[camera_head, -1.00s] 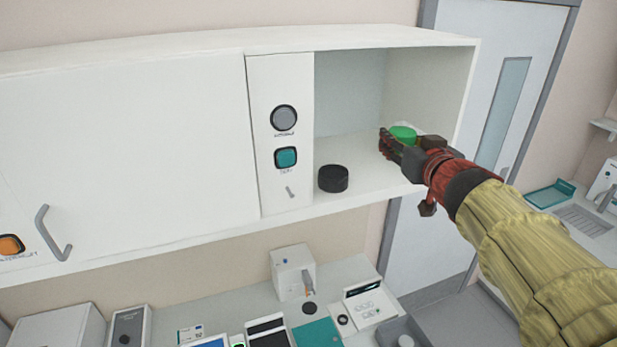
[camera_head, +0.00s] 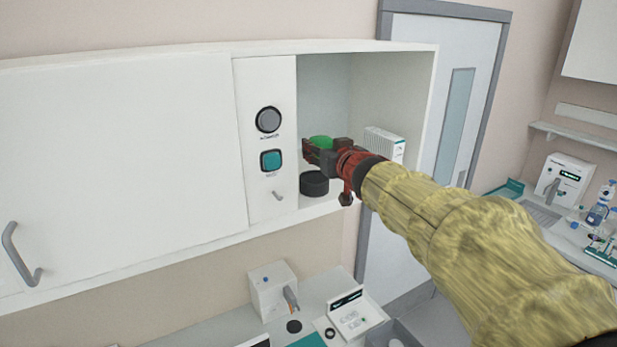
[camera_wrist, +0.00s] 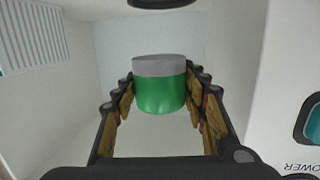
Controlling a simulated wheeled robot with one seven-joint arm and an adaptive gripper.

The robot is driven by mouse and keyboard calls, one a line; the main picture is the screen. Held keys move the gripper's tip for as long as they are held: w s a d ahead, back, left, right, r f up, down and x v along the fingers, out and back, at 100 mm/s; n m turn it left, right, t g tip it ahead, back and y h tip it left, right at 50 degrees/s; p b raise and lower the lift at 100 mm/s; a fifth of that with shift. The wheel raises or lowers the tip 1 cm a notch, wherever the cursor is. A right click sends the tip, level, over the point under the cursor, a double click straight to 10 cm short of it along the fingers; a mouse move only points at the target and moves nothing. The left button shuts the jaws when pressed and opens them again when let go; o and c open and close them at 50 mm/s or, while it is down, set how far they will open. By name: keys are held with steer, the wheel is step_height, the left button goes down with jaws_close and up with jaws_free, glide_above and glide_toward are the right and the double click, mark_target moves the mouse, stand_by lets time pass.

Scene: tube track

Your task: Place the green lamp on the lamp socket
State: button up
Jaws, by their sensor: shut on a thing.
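The green lamp (camera_head: 320,141) is between the fingers of my gripper (camera_head: 318,152), inside the open cabinet bay. In the wrist view the lamp (camera_wrist: 160,92) shows a green body and a grey base, with the fingers of my gripper (camera_wrist: 160,105) on both sides. The wrist picture looks upside down, with the grey base at the top. The black round lamp socket (camera_head: 314,184) sits on the bay floor, below the lamp in the head view. Only its edge (camera_wrist: 160,3) shows at the top of the wrist view. The lamp appears apart from the socket.
A white panel (camera_head: 268,210) with a grey dial (camera_head: 268,119), a teal button (camera_head: 271,160) and a small lever stands left of the bay. A white ribbed box (camera_head: 384,143) is at the bay's right side. The cabinet's top and side walls bound the space.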

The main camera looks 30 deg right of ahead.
mark_target(314, 179)
steer(key=w+f, duration=0.1)
steer(key=w+f+b, duration=0.1)
steer(key=f, duration=0.1)
steer(key=shift+w+a, duration=0.1)
steer(key=shift+w, duration=0.15)
steer(key=shift+w+f+b, duration=0.2)
steer(key=shift+f+b, duration=0.8)
steer(key=shift+f, duration=0.7)
steer(key=shift+f, duration=0.2)
steer(key=o, duration=1.2)
steer(key=shift+r, duration=0.25)
steer(key=p+v, duration=0.2)
steer(key=v, duration=1)
steer(key=shift+f, duration=0.15)
